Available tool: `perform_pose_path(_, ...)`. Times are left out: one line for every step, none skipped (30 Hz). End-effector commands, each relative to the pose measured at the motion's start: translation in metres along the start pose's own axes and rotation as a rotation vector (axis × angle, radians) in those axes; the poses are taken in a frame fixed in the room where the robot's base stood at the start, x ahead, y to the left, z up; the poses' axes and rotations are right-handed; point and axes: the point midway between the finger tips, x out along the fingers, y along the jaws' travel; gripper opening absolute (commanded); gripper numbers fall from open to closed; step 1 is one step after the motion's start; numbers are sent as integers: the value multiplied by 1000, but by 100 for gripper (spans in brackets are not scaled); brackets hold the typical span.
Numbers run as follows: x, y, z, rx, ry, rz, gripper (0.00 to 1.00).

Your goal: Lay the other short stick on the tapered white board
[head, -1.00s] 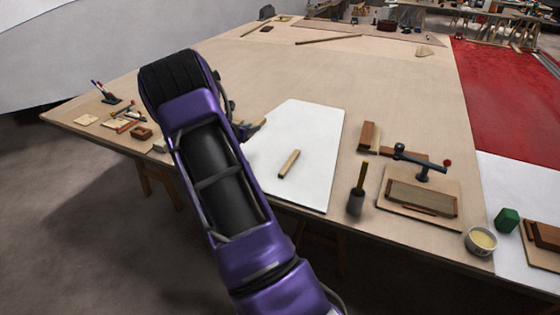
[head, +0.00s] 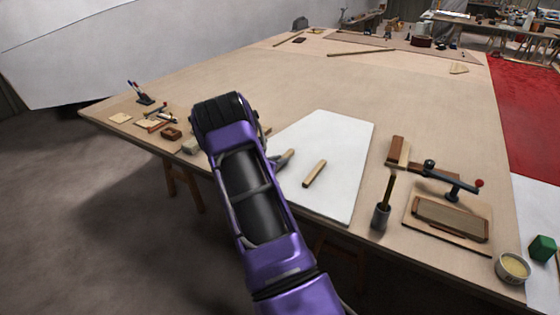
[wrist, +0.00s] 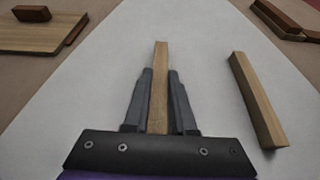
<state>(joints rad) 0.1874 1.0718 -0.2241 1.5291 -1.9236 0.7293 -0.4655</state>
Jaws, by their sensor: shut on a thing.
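The tapered white board (head: 345,150) lies on the big wooden table. One short stick (head: 315,173) lies on it; this stick also shows at the right of the wrist view (wrist: 258,100). My gripper (wrist: 160,78) is shut on the other short stick (wrist: 160,55), which points away from me between the fingers. In the head view my gripper (head: 284,159) is over the board's left part, left of the lying stick and apart from it. The two sticks are not quite parallel. I cannot tell whether the held stick touches the board.
A small pot (head: 513,268) is near the front edge. Small tools lie at the table's left. The table's middle is clear.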

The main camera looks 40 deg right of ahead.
Motion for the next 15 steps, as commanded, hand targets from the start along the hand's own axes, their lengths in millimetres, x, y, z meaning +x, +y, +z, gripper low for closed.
perform_pose_path(0, 0, 1, 0, -1, 0, 0)
perform_pose_path(0, 0, 1, 0, -1, 0, 0)
perform_pose_path(0, 0, 1, 0, -1, 0, 0)
perform_pose_path(0, 0, 0, 0, -1, 0, 0)
perform_pose_path(0, 0, 0, 0, 0, 0, 0)
perform_pose_path(1, 0, -2, 0, 0, 1, 0)
perform_pose_path(1, 0, -3, 0, 0, 1, 0)
perform_pose_path(2, 0, -4, 0, 0, 1, 0)
perform_pose_path(1, 0, -2, 0, 0, 1, 31)
perform_pose_path(1, 0, -2, 0, 0, 1, 36)
perform_pose_path(1, 0, -2, 0, 0, 1, 42)
perform_pose_path(1, 0, -2, 0, 0, 1, 49)
perform_pose_path(1, 0, -2, 0, 0, 1, 54)
perform_pose_path(1, 0, -2, 0, 0, 1, 54)
perform_pose_path(1, 0, -2, 0, 0, 1, 54)
